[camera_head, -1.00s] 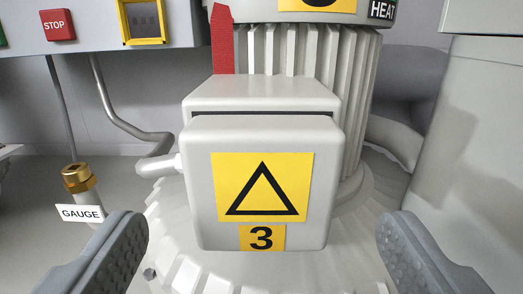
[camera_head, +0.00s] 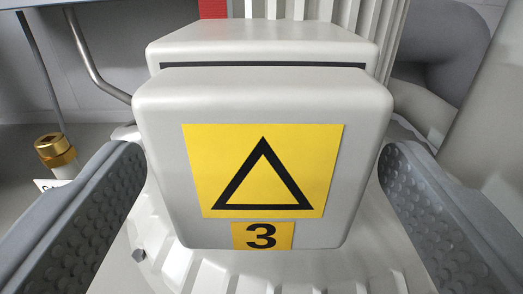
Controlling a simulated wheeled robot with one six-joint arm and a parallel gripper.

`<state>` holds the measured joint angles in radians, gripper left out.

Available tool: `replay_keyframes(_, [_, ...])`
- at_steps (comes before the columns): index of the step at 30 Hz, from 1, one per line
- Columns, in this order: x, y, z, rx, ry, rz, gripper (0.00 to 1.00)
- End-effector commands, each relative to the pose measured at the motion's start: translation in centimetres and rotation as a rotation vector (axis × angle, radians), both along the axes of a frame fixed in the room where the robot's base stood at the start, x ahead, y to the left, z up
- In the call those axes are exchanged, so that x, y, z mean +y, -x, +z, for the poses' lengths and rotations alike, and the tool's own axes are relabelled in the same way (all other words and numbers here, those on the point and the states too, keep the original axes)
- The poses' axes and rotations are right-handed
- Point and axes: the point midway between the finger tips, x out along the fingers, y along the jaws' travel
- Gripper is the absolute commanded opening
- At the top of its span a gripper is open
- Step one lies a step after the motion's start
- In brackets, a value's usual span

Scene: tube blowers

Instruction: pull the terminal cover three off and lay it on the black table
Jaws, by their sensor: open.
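Terminal cover three (camera_head: 360,120) is a pale grey rounded box with a yellow triangle label and a yellow "3" label. It sits at the middle of the view, in front of a matching grey box part (camera_head: 260,42), with a dark seam between them. My gripper (camera_head: 261,165) is open, with one grey textured finger on the left of the cover and one on the right. The fingertips are at about the cover's sides; I cannot tell whether they touch it. The black table is not in view.
A ribbed motor body (camera_head: 345,14) rises behind the cover, with a red strip (camera_head: 212,9) beside it. A brass fitting (camera_head: 54,150) stands at left near a bent metal pipe (camera_head: 88,55). A ribbed pale housing (camera_head: 250,270) lies below. A grey rounded part is at right.

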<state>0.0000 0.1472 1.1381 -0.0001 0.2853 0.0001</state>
Motion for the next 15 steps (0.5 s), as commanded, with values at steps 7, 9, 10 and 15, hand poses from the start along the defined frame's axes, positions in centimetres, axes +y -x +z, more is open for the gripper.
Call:
replay_keyframes(7, [0.00,0.01,0.00,0.000,0.000,0.000,0.84])
replay_keyframes(9, [0.00,0.01,0.00,0.000,0.000,0.000,0.84])
replay_keyframes(10, [0.00,0.01,0.00,0.000,0.000,0.000,0.84])
replay_keyframes(15, [0.00,0.01,0.00,0.000,0.000,0.000,0.66])
